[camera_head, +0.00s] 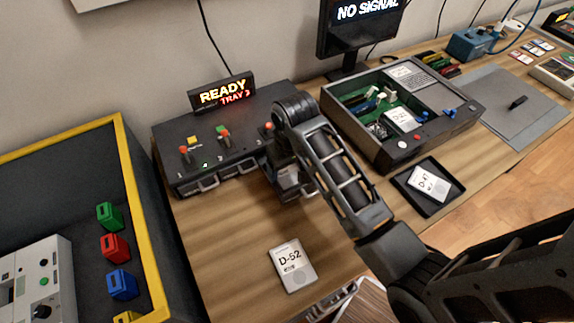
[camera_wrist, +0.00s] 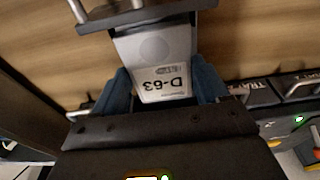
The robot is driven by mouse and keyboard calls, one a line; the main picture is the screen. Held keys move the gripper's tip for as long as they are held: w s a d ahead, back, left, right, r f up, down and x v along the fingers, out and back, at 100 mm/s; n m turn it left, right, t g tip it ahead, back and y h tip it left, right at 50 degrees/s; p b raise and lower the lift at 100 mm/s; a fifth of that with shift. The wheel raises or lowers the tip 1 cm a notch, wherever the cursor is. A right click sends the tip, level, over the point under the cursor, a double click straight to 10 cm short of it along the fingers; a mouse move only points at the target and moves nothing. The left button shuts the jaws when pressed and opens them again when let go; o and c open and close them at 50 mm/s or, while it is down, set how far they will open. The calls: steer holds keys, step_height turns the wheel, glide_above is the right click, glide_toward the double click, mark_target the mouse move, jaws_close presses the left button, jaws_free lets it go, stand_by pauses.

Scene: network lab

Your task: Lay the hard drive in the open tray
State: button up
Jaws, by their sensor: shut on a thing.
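My gripper (camera_wrist: 160,88) is shut on a pale hard drive marked D-63 (camera_wrist: 165,52), with a blue finger at each side of it. The open tray sticks out from the right end of the black dock (camera_head: 205,150). Its dark front with a metal handle (camera_wrist: 145,17) shows at the top of the wrist view. The drive is over or inside this tray; I cannot tell whether it touches the bottom.
A lit sign (camera_head: 224,93) reads READY TRAY 3. A drive marked D-47 (camera_head: 428,184) lies in a black tray. An open equipment case (camera_head: 400,155) stands to the right; a yellow-edged bin stands left.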

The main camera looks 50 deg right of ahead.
steer(key=shift+f, duration=0.4)
stand_by(0.6)
steer(key=o, duration=1.2)
steer(key=shift+r, duration=4)
